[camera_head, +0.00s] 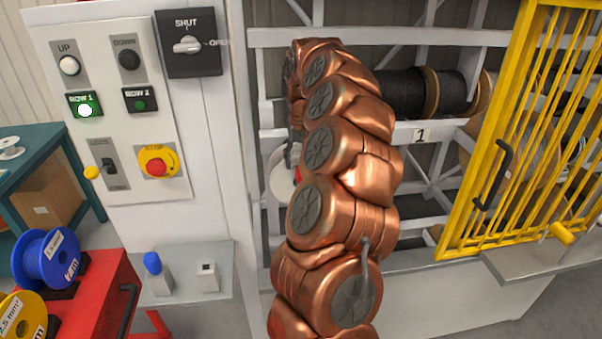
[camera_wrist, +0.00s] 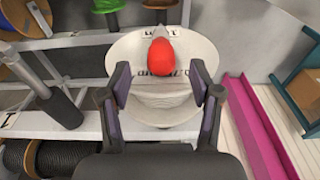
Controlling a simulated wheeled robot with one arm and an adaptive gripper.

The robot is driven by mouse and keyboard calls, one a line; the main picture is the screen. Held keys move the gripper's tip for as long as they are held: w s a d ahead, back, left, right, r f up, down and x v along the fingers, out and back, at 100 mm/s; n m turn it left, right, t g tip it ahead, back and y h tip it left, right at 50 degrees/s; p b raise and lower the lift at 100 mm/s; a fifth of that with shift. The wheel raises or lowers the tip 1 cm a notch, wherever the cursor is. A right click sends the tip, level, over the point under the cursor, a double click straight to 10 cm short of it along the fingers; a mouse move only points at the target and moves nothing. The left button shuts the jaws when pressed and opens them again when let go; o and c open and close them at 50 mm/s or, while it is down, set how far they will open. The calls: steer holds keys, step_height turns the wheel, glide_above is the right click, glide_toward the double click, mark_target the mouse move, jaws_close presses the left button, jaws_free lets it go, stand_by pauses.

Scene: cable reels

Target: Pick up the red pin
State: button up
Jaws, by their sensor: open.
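The red pin (camera_wrist: 160,58) shows in the wrist view as a rounded red end in front of a white reel (camera_wrist: 135,105). My gripper (camera_wrist: 160,82) is open, with one finger on each side below the pin and a gap between them. The pin appears beyond the fingertips, in line with the gap; I cannot tell whether anything touches. In the head view my copper arm covers most of this spot. Only a small bit of red (camera_head: 298,174) and part of the white reel (camera_head: 280,182) show beside it.
A yellow barred gate (camera_head: 507,150) stands right of my arm. A control panel (camera_head: 115,110) is at left, above a shelf with a blue-topped pin (camera_head: 153,264). The wrist view shows grey rack bars, black cable reels (camera_wrist: 62,158) and a magenta strip (camera_wrist: 255,130).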

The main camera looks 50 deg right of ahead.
steer(key=shift+w+d+f+p, duration=0.1)
steer(key=shift+w+f+p, duration=0.15)
steer(key=shift+f, duration=0.55)
steer(key=shift+w+d+f+p, duration=0.1)
steer(key=shift+f+p, duration=0.1)
steer(key=shift+f, duration=0.6)
jaws_close()
steer(key=shift+r, duration=0.1)
steer(key=shift+r+b, duration=1.4)
steer(key=shift+r, duration=3.55)
